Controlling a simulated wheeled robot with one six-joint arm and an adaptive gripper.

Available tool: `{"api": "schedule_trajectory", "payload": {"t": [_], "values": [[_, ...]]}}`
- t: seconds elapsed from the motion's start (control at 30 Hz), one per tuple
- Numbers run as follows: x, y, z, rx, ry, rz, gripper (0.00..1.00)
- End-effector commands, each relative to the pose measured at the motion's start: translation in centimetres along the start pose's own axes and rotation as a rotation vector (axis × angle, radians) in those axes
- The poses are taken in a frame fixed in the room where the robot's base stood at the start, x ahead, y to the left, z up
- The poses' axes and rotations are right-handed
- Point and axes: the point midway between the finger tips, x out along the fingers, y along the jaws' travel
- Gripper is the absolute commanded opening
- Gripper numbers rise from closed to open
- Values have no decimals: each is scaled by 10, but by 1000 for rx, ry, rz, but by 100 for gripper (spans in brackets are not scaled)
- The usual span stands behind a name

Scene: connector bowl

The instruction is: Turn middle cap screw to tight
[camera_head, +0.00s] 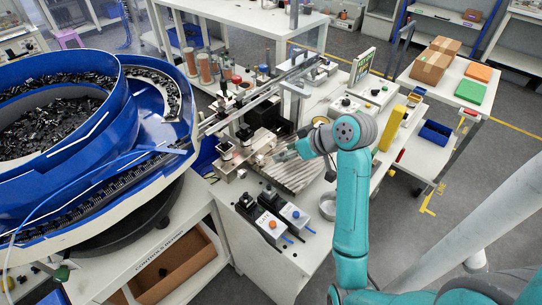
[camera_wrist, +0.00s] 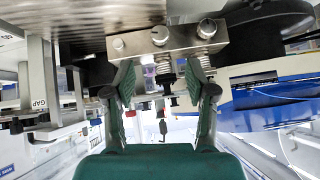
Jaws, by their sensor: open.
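In the wrist view a metal block (camera_wrist: 170,45) crosses the upper middle, with three round silver cap screws on its face. The middle cap screw (camera_wrist: 160,36) sits between the left screw (camera_wrist: 119,43) and the right screw (camera_wrist: 207,28). My gripper (camera_wrist: 160,78) is open and empty. Its green-padded fingers stand apart just below the block in the picture, one on each side of the middle screw's line. Whether a fingertip touches the block I cannot tell. In the head view my gripper (camera_head: 284,155) is beside the metal fixture on the bench; the screws are too small to make out there.
The large blue feeder bowl (camera_head: 110,110) fills the left. A sloped ribbed metal plate (camera_head: 300,175) lies below my gripper. Two small control boxes (camera_head: 262,225) stand on the bench front. A linear rail (camera_head: 255,95) runs behind. A yellow post (camera_head: 391,128) stands at right.

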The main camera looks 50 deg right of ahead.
Motion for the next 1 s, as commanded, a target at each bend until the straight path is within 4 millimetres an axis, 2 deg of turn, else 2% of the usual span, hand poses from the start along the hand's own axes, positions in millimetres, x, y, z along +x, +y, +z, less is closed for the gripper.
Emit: {"api": "schedule_trajectory", "payload": {"t": [0.17, 0.5, 0.7, 1.0], "values": [[12, -2, 0, -18, -1, 17, 56], [70, -1, 0, -18, -2, 15, 56], [96, 0, 0, -18, 0, 16, 56], [108, 0, 0, -18, 1, 18, 56]]}}
